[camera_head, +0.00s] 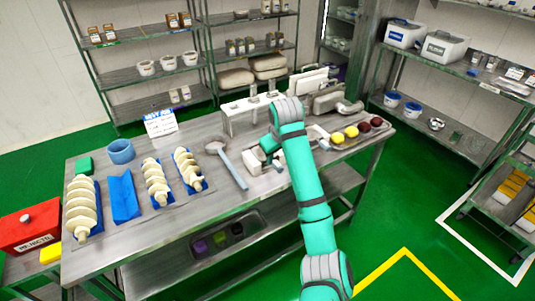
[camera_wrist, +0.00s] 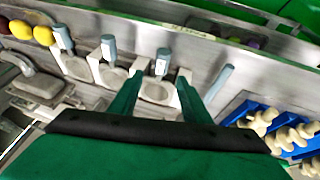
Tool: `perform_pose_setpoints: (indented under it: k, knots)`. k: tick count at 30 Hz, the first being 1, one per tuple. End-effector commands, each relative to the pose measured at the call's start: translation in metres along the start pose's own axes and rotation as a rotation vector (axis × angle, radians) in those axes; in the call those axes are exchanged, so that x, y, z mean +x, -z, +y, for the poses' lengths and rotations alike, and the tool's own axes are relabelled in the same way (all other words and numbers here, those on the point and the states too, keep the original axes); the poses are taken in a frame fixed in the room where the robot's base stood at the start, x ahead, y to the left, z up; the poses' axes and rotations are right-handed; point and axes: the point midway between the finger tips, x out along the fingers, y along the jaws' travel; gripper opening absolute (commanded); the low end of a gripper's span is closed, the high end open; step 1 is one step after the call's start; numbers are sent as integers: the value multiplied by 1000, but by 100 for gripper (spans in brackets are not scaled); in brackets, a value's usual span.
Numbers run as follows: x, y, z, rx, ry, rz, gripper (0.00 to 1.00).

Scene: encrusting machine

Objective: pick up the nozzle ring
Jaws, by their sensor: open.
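My gripper (camera_wrist: 160,79) is open, its two green fingers apart on either side of a white holder with a round grey piece (camera_wrist: 157,91) and a blue-grey handle (camera_wrist: 162,62). I see nothing held between the fingers. Similar round pieces with handles (camera_wrist: 108,48) stand to the left in the wrist view. I cannot tell for sure which is the nozzle ring. In the head view my gripper (camera_head: 266,151) is low over the table, and my arm hides part of this row.
A long-handled blue-grey tool (camera_head: 233,168) lies left of my gripper. Cream spiral parts (camera_head: 188,168) on blue trays lie further left. Yellow and dark red balls (camera_head: 351,131) sit right. The white machine (camera_head: 245,116) stands behind.

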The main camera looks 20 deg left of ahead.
Motion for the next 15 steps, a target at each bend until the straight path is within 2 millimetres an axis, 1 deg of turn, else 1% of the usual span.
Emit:
perform_pose_setpoints:
  k: [1,6,13,15]
  knots:
    - [9,-3,1,3,2,-4,43]
    - [33,-3,2,5,0,-2,43]
    - [47,-2,0,3,0,0,43]
    - [55,-3,0,3,1,0,43]
